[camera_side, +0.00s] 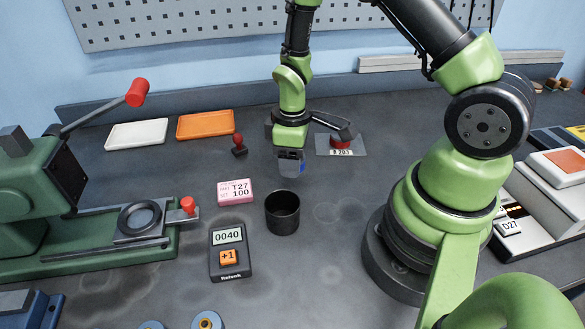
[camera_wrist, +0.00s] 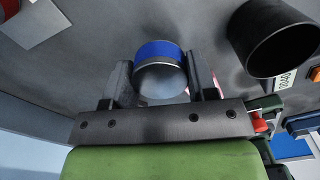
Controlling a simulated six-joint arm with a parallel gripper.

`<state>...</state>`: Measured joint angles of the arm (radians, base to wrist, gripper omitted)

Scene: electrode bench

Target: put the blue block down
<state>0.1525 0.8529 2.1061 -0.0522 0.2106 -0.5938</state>
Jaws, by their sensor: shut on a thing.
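My gripper (camera_side: 290,164) is shut on the blue block (camera_side: 303,167), of which only a small blue patch shows in the side view. In the wrist view the blue block (camera_wrist: 158,49) is a round piece with a blue band and a grey face, between the two fingers of my gripper (camera_wrist: 161,76). The gripper points down over the bench, behind the black cup in the side view. The block appears to be above the bench top; the exact gap is hard to tell.
An open black cup (camera_side: 283,213) stands just in front, also at right in the wrist view (camera_wrist: 262,45). Behind lie white (camera_side: 137,134) and orange trays (camera_side: 205,125).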

